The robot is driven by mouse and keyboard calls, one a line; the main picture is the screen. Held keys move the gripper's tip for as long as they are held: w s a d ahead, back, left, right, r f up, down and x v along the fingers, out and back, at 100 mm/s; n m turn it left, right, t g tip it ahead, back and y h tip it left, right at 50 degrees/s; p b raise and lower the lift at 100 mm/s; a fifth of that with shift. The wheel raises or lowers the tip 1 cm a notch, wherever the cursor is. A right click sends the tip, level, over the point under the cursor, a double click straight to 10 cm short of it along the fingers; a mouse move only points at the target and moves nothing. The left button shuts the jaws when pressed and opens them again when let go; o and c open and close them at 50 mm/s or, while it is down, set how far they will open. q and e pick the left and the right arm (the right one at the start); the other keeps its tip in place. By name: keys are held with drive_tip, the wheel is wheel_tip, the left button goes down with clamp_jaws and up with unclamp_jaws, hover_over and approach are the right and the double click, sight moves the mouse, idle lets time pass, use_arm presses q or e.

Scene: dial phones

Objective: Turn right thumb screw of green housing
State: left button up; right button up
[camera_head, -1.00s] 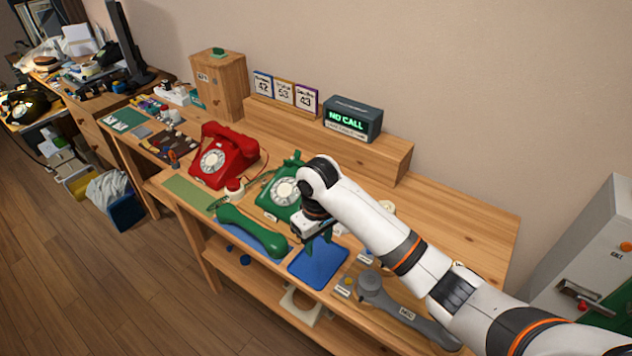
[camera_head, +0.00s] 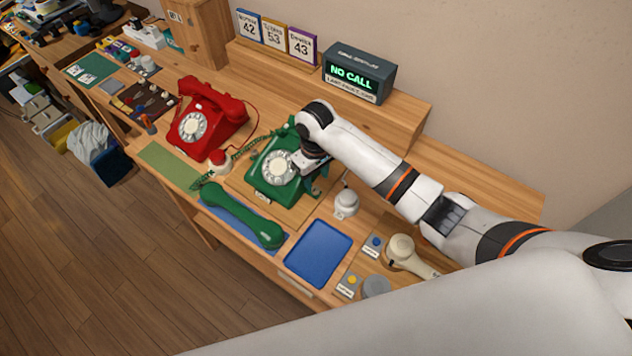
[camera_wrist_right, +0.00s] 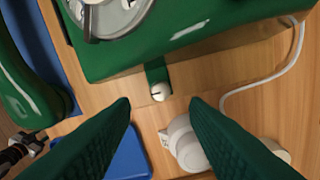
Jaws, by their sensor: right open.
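The green housing (camera_head: 275,165) is the body of the green dial phone, on a wooden board on the bench. In the right wrist view its side (camera_wrist_right: 190,38) fills the top. A silver slotted thumb screw (camera_wrist_right: 160,91) sits on a green tab at its lower edge. My right gripper (camera_head: 318,187) is at the phone's right side in the head view. In the wrist view its dark green fingers (camera_wrist_right: 160,104) are open, one on each side of the screw and apart from it. In the head view the arm hides this screw.
A white cylindrical part (camera_wrist_right: 186,143) lies close to the right finger, with a white cord above it. The green handset (camera_head: 243,218) and blue tray (camera_head: 318,254) lie in front of the phone. A red phone (camera_head: 208,120) stands left; a cream handset (camera_head: 408,252) lies right.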

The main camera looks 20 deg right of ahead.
sight(316, 188)
wheel_tip(316, 188, down, 4)
drive_tip(key=shift+w+f, duration=0.1)
drive_tip(key=shift+w, duration=0.05)
drive_tip(key=shift+f, duration=0.45)
clamp_jaws()
use_arm(q)
drive_tip(key=shift+w+d+r, duration=0.1)
drive_tip(key=shift+w+r, duration=0.05)
drive_tip(key=shift+w, duration=0.4)
drive_tip(key=shift+w+d+r, duration=0.1)
drive_tip(key=shift+w, duration=0.45)
drive_tip(key=shift+w+r+p, duration=0.1)
drive_tip(key=shift+r+p, duration=0.05)
drive_tip(key=shift+p, duration=0.15)
